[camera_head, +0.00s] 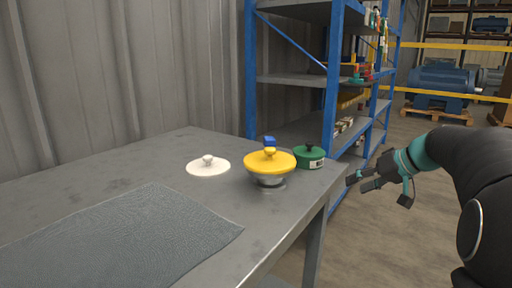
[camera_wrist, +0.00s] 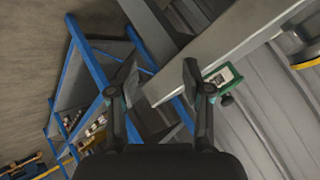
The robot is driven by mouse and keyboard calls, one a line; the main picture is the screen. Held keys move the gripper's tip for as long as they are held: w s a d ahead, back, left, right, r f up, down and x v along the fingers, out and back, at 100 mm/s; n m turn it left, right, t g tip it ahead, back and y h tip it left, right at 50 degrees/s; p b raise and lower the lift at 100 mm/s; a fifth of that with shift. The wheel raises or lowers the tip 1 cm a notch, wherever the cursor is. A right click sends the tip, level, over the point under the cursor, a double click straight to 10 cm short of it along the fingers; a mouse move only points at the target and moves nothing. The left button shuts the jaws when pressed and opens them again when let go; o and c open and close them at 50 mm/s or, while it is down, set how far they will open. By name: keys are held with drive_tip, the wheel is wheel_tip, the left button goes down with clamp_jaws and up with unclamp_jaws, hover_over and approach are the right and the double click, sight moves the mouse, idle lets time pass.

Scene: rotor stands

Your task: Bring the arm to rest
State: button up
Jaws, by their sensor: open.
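My gripper (camera_head: 361,181) is open and empty, held out past the right edge of the grey table (camera_head: 150,165) in the head view. In the wrist view my gripper (camera_wrist: 160,75) shows two dark fingers spread apart with nothing between them. On the table a yellow disc with a knob (camera_head: 270,160) sits on a grey stand (camera_head: 269,182). A white disc with a knob (camera_head: 208,167) lies to its left.
A grey mat (camera_head: 110,235) covers the table's front left. A small blue piece (camera_head: 269,141) is behind the yellow disc. Blue-framed shelves (camera_head: 333,85) stand behind the table. A blue motor (camera_head: 437,82) on a pallet is farther back. Floor right of the table is open.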

drive_tip(key=s+a+f+m+g+h+p, duration=0.1)
drive_tip(key=s+a+f+m+h, duration=0.2)
drive_tip(key=s, duration=0.7)
drive_tip(key=s+a+f+m+g+h+p, duration=0.1)
drive_tip(key=s+a+f+g+h+p, duration=0.2)
drive_tip(key=s, duration=0.7)
drive_tip(key=s+a+n+t, duration=0.1)
drive_tip(key=s+a, duration=0.2)
drive_tip(key=s, duration=0.2)
drive_tip(key=s+a+n+t+h+p, duration=0.1)
drive_tip(key=s+a+n+t, duration=0.1)
drive_tip(key=s, duration=0.3)
drive_tip(key=shift+s+a+r, duration=0.3)
drive_tip(key=shift+a+r, duration=0.1)
